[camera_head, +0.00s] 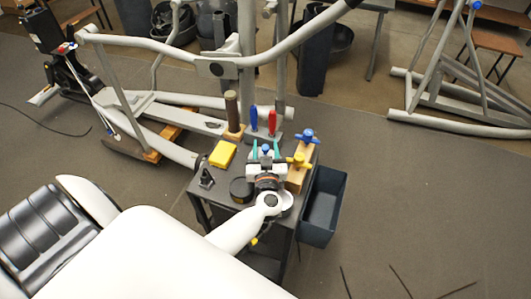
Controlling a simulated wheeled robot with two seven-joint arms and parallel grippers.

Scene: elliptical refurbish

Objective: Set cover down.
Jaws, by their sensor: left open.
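My left gripper (266,149) is over the small dark cart top (221,204), pointing to the far side. Its two teal fingertips are apart. A small blue knob shows between or just behind them; I cannot tell whether they touch it. A flat round black piece (241,190) lies on the cart to the left of my wrist. It may be the cover, but I cannot tell for sure. My wrist and forearm hide part of the cart top. My right gripper is out of the picture.
The cart also holds a yellow box (222,154), a small black stand (206,179), a brown cylinder (232,108), red (272,122) and blue (254,118) handled tools, and a wooden block (297,175) with knobs. A dark bin (322,207) hangs right. The elliptical frame (220,68) stands behind.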

